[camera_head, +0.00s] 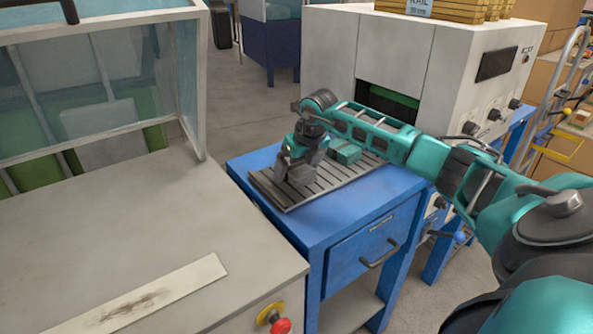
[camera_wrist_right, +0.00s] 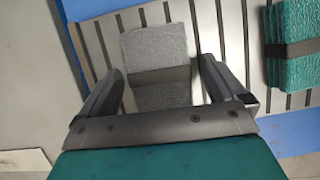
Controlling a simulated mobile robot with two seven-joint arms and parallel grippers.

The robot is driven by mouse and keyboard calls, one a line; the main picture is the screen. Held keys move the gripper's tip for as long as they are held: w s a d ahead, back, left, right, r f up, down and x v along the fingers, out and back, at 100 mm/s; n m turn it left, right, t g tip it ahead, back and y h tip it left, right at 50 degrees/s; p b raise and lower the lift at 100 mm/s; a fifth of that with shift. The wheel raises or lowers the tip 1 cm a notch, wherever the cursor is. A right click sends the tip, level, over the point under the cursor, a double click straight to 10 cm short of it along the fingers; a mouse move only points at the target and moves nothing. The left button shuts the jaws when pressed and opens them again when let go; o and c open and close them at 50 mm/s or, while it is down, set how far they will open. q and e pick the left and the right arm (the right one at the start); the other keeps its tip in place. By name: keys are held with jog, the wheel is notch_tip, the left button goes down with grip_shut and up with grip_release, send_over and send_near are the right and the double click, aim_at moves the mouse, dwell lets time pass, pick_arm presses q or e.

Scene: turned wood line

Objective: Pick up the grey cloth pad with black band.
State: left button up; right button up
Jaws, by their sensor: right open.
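The grey cloth pad (camera_wrist_right: 153,44) with its black band (camera_wrist_right: 160,76) lies on the slatted grey mat (camera_wrist_right: 205,25) in the right wrist view. My right gripper (camera_wrist_right: 161,82) is open, with one finger on each side of the pad and gaps between fingers and pad. In the head view my right gripper (camera_head: 297,163) points down over the left part of the mat (camera_head: 330,184), and the pad is mostly hidden by it. How high the fingertips are above the mat is hard to tell. My left gripper is out of view.
A banded teal pad (camera_wrist_right: 290,30) lies to the right on the mat; in the head view a teal pad (camera_head: 345,152) shows there too. The mat lies on a blue drawer cabinet (camera_head: 330,226). A grey bench (camera_head: 120,240) stands left and a white machine (camera_head: 400,60) behind.

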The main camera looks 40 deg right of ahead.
aim_at(298, 166)
jog(key=shift+f, duration=0.1)
jog(key=shift+c, duration=0.2)
jog(key=c, duration=1)
notch_tip(298, 166, up, 20)
jog(key=shift+r+p, duration=0.1)
jog(key=shift+p, duration=0.55)
